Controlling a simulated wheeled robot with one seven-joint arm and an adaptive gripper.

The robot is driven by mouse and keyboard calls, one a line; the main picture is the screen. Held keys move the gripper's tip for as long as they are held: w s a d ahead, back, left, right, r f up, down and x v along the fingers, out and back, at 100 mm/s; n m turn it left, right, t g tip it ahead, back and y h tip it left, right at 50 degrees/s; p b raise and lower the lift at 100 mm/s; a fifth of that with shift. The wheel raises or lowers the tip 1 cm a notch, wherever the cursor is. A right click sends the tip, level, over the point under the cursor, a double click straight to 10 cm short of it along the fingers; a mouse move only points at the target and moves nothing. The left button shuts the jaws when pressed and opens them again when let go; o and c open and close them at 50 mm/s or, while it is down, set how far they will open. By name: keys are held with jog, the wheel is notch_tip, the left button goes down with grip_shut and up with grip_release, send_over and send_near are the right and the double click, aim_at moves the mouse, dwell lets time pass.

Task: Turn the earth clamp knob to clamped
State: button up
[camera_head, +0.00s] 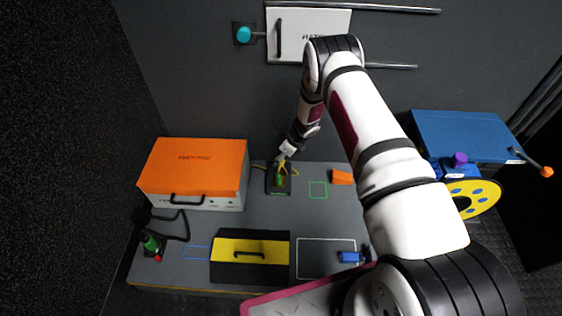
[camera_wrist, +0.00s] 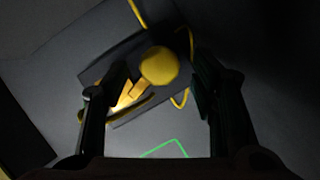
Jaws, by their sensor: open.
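A round yellow knob (camera_wrist: 159,66), which looks like the earth clamp knob, stands over a dark base plate in the wrist view. A lit yellow pointer-like part and a yellow cable (camera_wrist: 181,97) are beside it. In the head view the dark clamp unit (camera_head: 278,188) sits on the bench with green and yellow parts on it. My gripper (camera_wrist: 157,86) is open, with one finger on each side of the knob in the wrist view. I see no contact, and the depth between fingers and knob is unclear. In the head view my gripper (camera_head: 284,158) is just above the unit.
An orange-lidded case (camera_head: 195,162) stands left of the clamp unit. A yellow-and-black box (camera_head: 250,256) is in front. A green outline (camera_head: 318,190) and an orange wedge (camera_head: 342,177) lie to the right. The wall rises close behind.

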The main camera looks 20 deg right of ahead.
jog(key=shift+x, duration=0.85)
jog(key=shift+c, duration=0.4)
jog(key=c, duration=1.1)
jog(key=shift+a+m+t+h+b, duration=0.15)
jog(key=shift+m+t+h+b, duration=0.3)
jog(key=shift+m+b, duration=1.05)
jog(key=shift+m+p, duration=0.3)
jog(key=shift+p, duration=0.05)
jog(key=o, duration=1.2)
jog(key=shift+s+r, duration=0.1)
jog(key=shift+r, duration=0.05)
jog(key=v, duration=1.1)
jog(key=shift+r, duration=0.4)
